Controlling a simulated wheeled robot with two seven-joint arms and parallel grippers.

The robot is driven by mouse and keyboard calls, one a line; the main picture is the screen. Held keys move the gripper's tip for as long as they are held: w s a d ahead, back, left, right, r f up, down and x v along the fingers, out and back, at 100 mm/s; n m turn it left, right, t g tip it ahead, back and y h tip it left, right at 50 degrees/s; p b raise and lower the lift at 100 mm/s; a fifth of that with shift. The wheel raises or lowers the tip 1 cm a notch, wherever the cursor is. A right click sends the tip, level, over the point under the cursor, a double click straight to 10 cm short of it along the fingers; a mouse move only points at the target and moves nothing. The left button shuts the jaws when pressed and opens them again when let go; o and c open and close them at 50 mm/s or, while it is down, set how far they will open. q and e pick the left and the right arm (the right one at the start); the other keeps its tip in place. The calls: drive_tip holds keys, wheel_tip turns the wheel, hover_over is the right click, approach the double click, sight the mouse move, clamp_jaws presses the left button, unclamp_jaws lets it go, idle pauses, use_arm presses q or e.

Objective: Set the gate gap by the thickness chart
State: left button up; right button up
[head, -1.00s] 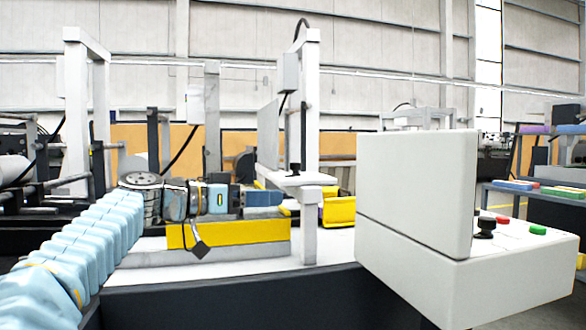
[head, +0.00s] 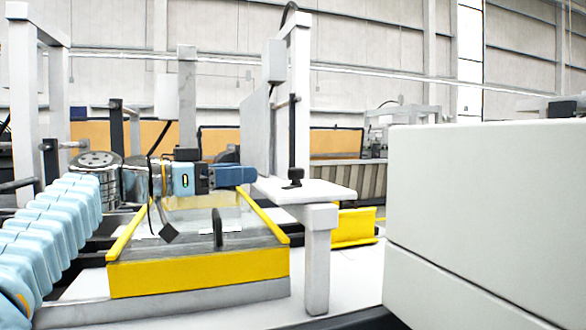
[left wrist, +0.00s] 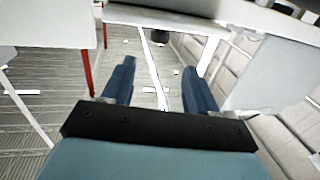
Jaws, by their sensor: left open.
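My left gripper (head: 248,176) points right in the head view, above the yellow-edged tray. In the left wrist view (left wrist: 158,72) its two blue fingers stand apart with nothing between them. A pale upright plate (head: 255,135), possibly part of the gate, stands beside a white post just beyond the fingers. A black knob (head: 292,184) with a thin dark rod above it sits on a white shelf (head: 325,191), right of the fingertips and apart from them. I cannot make out a thickness chart or a gap reading. My right gripper is not in view.
The yellow-edged tray (head: 200,278) lies below my left arm. A large pale box (head: 490,215) blocks the right foreground. A yellow bin (head: 353,228) stands behind the shelf's leg. A tall white frame (head: 22,110) stands at left.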

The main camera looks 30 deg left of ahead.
sight(290, 170)
use_arm(q)
drive_tip(key=p+x, duration=0.3)
drive_tip(key=x, duration=0.9)
drive_tip(key=shift+w+d, duration=0.25)
drive_tip(key=c, duration=0.9)
drive_tip(key=shift+s+f+n+t+y+b, duration=0.1)
drive_tip(key=shift+f+n+t+y+b, duration=0.2)
drive_tip(key=shift+b, duration=0.5)
drive_tip(key=shift+c, duration=0.2)
drive_tip(key=shift+d+r+n+y, duration=0.1)
drive_tip(key=shift+r+n+y, duration=0.15)
drive_tip(key=shift+y, duration=0.45)
drive_tip(key=shift+n+t+y, duration=0.4)
drive_tip(key=shift+n, duration=0.05)
drive_tip(key=shift+r, duration=0.1)
